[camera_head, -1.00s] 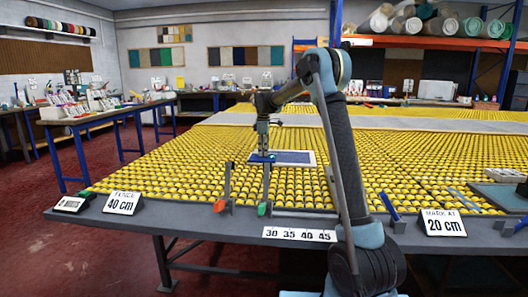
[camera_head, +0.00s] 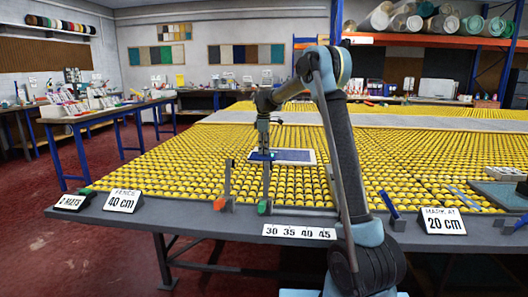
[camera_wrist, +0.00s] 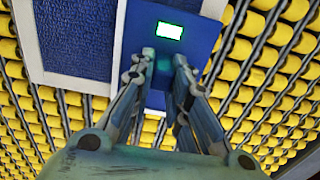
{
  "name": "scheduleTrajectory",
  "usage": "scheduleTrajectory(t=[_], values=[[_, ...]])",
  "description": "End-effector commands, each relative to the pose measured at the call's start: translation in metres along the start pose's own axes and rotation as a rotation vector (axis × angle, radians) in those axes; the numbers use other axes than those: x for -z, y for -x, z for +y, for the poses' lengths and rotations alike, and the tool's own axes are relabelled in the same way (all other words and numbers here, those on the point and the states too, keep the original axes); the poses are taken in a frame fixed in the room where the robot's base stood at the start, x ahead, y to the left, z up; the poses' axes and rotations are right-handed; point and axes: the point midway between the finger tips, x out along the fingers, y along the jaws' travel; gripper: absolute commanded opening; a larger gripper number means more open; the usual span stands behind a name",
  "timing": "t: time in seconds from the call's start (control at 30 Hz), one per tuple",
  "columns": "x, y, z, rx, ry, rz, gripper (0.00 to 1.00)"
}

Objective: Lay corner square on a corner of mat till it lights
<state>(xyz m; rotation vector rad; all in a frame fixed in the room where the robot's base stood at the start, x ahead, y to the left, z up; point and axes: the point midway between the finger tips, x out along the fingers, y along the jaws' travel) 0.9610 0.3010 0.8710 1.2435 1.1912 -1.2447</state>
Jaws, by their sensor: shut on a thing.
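The mat (camera_head: 298,156) is a blue panel with a pale border, lying flat on the yellow-roller table. It also shows in the wrist view (camera_wrist: 80,40), at the upper left. My gripper (camera_head: 263,152) is low over the mat's left end and shut on the corner square (camera_head: 257,157), a flat blue plate. In the wrist view the corner square (camera_wrist: 197,38) overlaps the mat's right edge. A small white window with a bright green rim (camera_wrist: 169,31) shows on the plate. My gripper's fingers (camera_wrist: 160,72) hide part of the plate, and I cannot tell whether it sits flush on the corner.
Two upright stops, one with an orange foot (camera_head: 221,204) and one with a green foot (camera_head: 264,207), stand at the table's front edge. Signs (camera_head: 122,201) and a number strip (camera_head: 299,232) line that edge. A grey plate (camera_head: 500,194) lies at right. Rollers around the mat are clear.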

Motion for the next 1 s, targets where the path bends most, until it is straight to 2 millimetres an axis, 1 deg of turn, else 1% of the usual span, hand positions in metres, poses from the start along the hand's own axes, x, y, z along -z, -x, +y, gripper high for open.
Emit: scheduleTrajectory(t=[0.27, 0.37, 1.0], values=[[0.000, 0.000, 0.000, 0.000, 0.000, 0.000, 0.00], [0.000, 0.004, 0.000, 0.000, 0.000, 0.000, 0.00], [0.000, 0.055, 0.000, 0.000, 0.000, 0.000, 0.00]])
